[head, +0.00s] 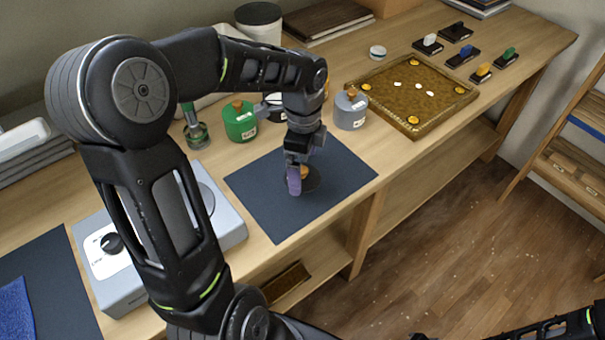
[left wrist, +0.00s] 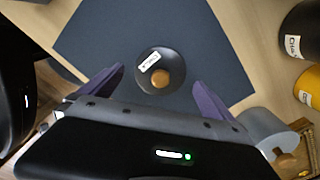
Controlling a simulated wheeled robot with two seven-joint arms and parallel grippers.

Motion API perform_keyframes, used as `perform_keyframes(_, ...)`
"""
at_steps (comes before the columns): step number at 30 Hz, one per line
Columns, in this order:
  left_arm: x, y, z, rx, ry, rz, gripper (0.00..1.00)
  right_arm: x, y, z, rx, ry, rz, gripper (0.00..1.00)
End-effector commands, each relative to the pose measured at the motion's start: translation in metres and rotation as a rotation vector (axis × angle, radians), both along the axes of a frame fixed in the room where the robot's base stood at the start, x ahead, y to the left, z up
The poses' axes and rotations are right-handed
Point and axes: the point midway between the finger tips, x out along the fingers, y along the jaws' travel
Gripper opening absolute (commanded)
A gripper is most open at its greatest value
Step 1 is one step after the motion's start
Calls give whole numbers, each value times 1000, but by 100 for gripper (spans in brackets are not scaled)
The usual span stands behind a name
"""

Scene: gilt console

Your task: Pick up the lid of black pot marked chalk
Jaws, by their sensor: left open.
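A round black lid (left wrist: 150,84) with a wooden knob (left wrist: 162,78) and a small white label lies on the dark blue mat (left wrist: 85,35). In the head view the lid (head: 313,180) is partly hidden by my left gripper (head: 296,180). In the left wrist view my left gripper (left wrist: 158,80) is open, its purple fingers on either side of the lid, with nothing held. A black pot (left wrist: 302,32) with a label starting "CHA" stands off the mat at the right. In the head view my arm partly hides it.
A green pot (head: 240,121), a grey pot (head: 350,110) and a yellow pot (left wrist: 311,86) stand near the mat. A gilt tray (head: 412,92) lies right of it, and a grey device (head: 225,215) left. The mat's front half is clear.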

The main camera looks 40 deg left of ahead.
Motion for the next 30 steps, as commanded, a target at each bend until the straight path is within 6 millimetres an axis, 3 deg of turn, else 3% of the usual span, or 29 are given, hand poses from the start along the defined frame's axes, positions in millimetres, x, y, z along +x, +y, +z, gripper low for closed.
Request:
perform_keyframes(5, 0, 0, -17, 0, 0, 0, 100, 0, 0, 1, 0, 0, 0, 36)
perform_keyframes(22, 1, 0, -17, 1, -2, 0, 100, 0, 0, 0, 0, 0, 0, 36)
perform_keyframes(30, 1, 0, -17, 1, -2, 0, 80, 0, 0, 0, 0, 0, 0, 36)
